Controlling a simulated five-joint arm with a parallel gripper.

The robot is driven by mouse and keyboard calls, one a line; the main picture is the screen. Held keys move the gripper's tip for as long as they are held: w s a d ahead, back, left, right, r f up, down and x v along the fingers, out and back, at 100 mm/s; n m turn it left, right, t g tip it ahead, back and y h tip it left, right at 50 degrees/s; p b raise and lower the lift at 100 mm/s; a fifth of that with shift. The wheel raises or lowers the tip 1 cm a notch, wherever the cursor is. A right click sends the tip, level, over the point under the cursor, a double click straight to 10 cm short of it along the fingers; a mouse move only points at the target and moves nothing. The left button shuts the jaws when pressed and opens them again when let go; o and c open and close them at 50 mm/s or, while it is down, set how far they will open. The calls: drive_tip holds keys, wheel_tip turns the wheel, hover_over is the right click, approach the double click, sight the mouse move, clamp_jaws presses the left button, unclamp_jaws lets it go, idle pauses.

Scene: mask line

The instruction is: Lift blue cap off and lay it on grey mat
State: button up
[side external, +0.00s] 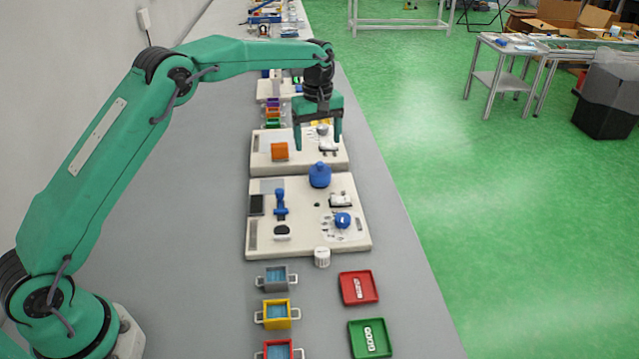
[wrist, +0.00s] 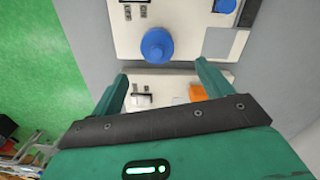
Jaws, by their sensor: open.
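The blue cap (side external: 320,177) is a rounded dome with a small knob on top. It sits at the back edge of the nearer white board, and whatever is under it is hidden. In the wrist view the blue cap (wrist: 157,46) lies just beyond my fingertips, apart from them. A pale grey mat (side external: 272,186) lies flat and bare at the back left corner of that board; it also shows in the wrist view (wrist: 217,43). My gripper (side external: 318,143) points down over the farther board, behind the cap. In the wrist view my gripper (wrist: 161,70) has its fingers wide apart, with nothing between them.
An orange block (side external: 280,151) stands on the farther board near my left finger. A blue stamp (side external: 280,203) and a blue knob (side external: 342,220) stand on the nearer board. Small bins and a red tray (side external: 359,287) are in front. The bench's left side is clear.

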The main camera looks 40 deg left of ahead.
sight(320, 163)
drive_tip(key=shift+w+f, duration=0.1)
drive_tip(key=shift+f, duration=0.15)
drive_tip(key=shift+f, duration=1.25)
drive_tip(key=shift+d+f, duration=0.15)
drive_tip(key=shift+f, duration=2.45)
drive_tip(key=c, duration=1.1)
